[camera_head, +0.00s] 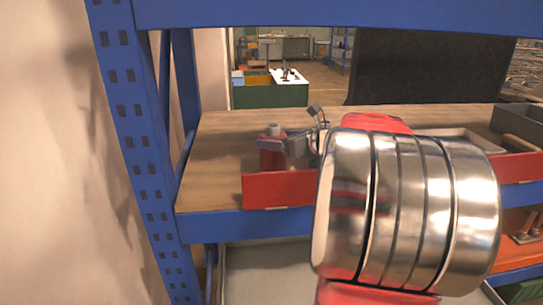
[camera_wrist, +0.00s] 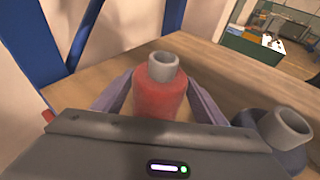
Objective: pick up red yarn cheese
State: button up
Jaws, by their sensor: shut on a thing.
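The red yarn cheese (camera_wrist: 158,92) is a red spool with a grey tube sticking out of its top. It stands upright between the two fingers of my gripper (camera_wrist: 160,84) in the wrist view. The fingers are shut on its sides. In the head view the red yarn cheese (camera_head: 271,158) is at the left part of the wooden shelf, with my gripper (camera_head: 270,146) around it. Its lower part is hidden behind a red front panel, so I cannot tell whether its base touches the shelf.
A dark spool with a grey tube (camera_wrist: 284,138) stands close on the right in the wrist view. A red panel (camera_head: 282,189) runs along the shelf's front. Blue rack posts (camera_head: 143,150) stand at the left and a blue beam (camera_head: 330,16) crosses above. Wooden shelf (camera_head: 215,150) is bare at left.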

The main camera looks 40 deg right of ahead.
jog(key=shift+r, duration=0.1)
notch_tip(320, 180, up, 10)
jog(key=shift+f, duration=0.1)
dwell(0.6)
dwell(0.4)
